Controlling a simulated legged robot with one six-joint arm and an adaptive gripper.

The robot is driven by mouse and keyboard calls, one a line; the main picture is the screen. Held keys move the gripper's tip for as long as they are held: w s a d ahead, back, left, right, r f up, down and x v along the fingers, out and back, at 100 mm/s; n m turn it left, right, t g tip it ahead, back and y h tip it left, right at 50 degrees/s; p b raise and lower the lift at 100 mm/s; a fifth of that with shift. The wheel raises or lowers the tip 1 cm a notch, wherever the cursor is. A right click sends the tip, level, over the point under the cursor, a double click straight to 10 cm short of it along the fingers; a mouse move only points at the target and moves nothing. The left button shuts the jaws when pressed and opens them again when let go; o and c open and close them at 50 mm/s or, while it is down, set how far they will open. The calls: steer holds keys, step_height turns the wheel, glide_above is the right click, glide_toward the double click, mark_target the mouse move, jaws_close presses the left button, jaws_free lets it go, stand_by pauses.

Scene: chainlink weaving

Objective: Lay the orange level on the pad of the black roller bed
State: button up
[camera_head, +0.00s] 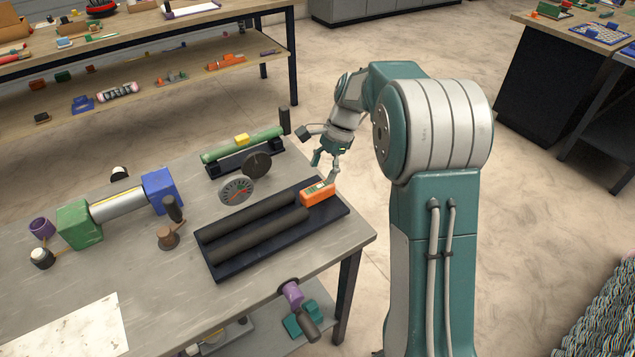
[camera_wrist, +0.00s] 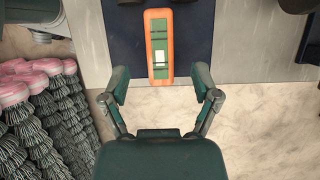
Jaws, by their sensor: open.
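The orange level (camera_head: 318,193), a small orange block with a green and white top, lies on the bare dark pad at the right end of the black roller bed (camera_head: 225,272). In the wrist view the level (camera_wrist: 148,48) lies lengthwise on the dark pad (camera_wrist: 194,40), its near end close to the table edge. My gripper (camera_head: 327,168) is open and empty, just behind and above the level. In the wrist view my gripper's fingers (camera_wrist: 161,88) are spread wide, with the level beyond the fingertips and apart from them.
Two dark rollers (camera_head: 250,216) fill the bed's left part. A round gauge (camera_head: 237,190), a dark disc (camera_head: 257,165) and a green bar on a black stand (camera_head: 243,146) are behind the bed.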

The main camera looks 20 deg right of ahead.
steer(key=s+v, duration=0.1)
steer(key=v, duration=0.7)
steer(key=s+a+r+n+t+h, duration=0.35)
steer(key=s+r+n, duration=0.4)
steer(key=s, duration=0.55)
steer(key=s+f+n+t, duration=0.1)
steer(key=s+n, duration=0.2)
steer(key=s, duration=0.4)
steer(key=s+a+f+n+t, duration=0.1)
steer(key=s+n, duration=0.3)
steer(key=s, duration=0.4)
steer(key=shift+f+t+h, duration=0.4)
steer(key=shift+t+h, duration=0.05)
steer(key=shift+t, duration=0.3)
